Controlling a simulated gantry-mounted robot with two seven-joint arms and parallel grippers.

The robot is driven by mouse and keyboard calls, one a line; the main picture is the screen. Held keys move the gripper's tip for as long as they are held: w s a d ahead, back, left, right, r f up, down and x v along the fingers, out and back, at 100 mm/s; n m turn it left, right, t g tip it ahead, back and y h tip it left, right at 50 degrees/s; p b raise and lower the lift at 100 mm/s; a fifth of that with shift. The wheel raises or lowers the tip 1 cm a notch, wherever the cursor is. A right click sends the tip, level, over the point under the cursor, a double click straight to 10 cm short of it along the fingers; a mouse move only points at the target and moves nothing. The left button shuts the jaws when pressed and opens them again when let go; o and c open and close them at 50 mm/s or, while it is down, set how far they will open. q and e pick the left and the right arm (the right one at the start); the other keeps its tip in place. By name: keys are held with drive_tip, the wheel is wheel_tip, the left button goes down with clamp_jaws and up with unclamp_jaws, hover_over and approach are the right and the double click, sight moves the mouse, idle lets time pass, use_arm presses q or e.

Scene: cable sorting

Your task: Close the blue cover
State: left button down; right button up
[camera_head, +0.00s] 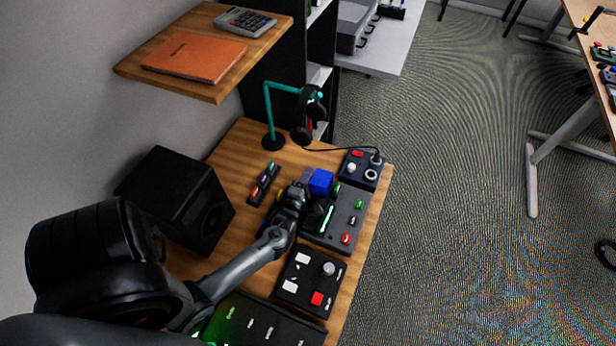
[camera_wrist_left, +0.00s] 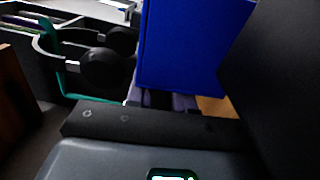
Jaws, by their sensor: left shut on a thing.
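The blue cover (camera_head: 321,181) stands raised at the far left of a dark control panel (camera_head: 336,219) on the wooden desk. In the left wrist view the blue cover (camera_wrist_left: 190,45) shows large and close, as a flat upright face at top centre. My left gripper (camera_head: 306,190) reaches in from the left and is shut on the blue cover at its near left side. The gripper hides the lower part of the cover and its hinge. My right gripper is in neither view.
A panel with a red button (camera_head: 317,298) lies nearer, and a small panel with a cable (camera_head: 361,169) lies beyond. A black speaker (camera_head: 178,201) stands left of the arm. Headphones hang on a teal stand (camera_head: 268,112) behind. A wooden shelf (camera_head: 205,83) overhangs the back left.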

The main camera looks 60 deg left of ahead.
sight(314, 176)
use_arm(q)
drive_tip(key=shift+w+d+r+m+p, duration=0.1)
drive_tip(key=shift+d+r+m+p, duration=0.05)
drive_tip(key=shift+r+m+p, duration=0.4)
drive_tip(key=shift+w+d+r+m+p, duration=0.25)
drive_tip(key=shift+d+r+m+p, duration=0.1)
drive_tip(key=shift+r+m+p, duration=0.4)
drive_tip(key=shift+w+d+r+p, duration=0.25)
drive_tip(key=shift+d+p, duration=0.05)
drive_tip(key=shift+p, duration=0.05)
drive_tip(key=shift+w+d+r+m+p, duration=0.25)
drive_tip(key=shift+d+m+p, duration=0.1)
drive_tip(key=shift+m, duration=0.4)
drive_tip(key=shift+w+d+r+m+p, duration=0.25)
drive_tip(key=shift+d+m, duration=0.1)
drive_tip(key=shift+m, duration=0.4)
drive_tip(key=c, duration=1.1)
unclamp_jaws()
drive_tip(key=shift+o, duration=0.2)
